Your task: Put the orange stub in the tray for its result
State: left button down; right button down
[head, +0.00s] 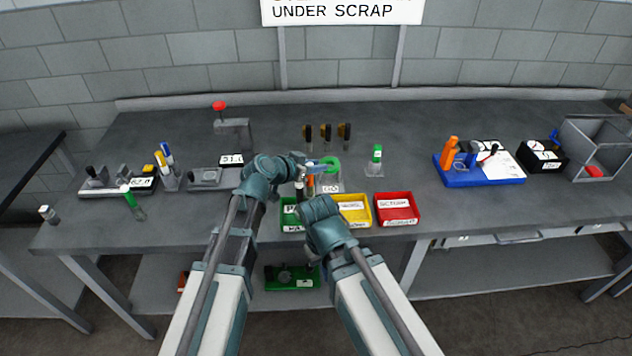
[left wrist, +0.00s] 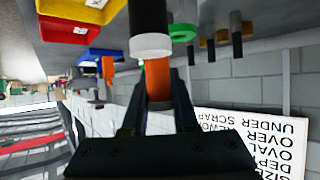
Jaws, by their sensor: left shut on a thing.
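My left gripper (head: 311,171) is shut on the orange stub (left wrist: 158,80), above the middle of the bench. In the left wrist view the stub sits between the fingers (left wrist: 158,100), with a white band and a black part beyond it. The green tray (head: 289,228), yellow tray (head: 352,224) and red tray (head: 396,222) stand in a row at the bench's front edge. The red tray's label appears to read scrap; the other labels are hard to read. My right arm partly covers the green and yellow trays. My right gripper's jaws cannot be made out.
A green ring (head: 330,163) stands just behind the trays, and several dark, yellow-tipped tools behind it. A green-topped piece (head: 377,156) stands to the right.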

pick_arm(q)
jog(key=shift+f+b, duration=1.9)
jog(key=shift+f, duration=0.2)
jog(key=c, duration=0.7)
grip_release()
jog(key=shift+r, duration=0.2)
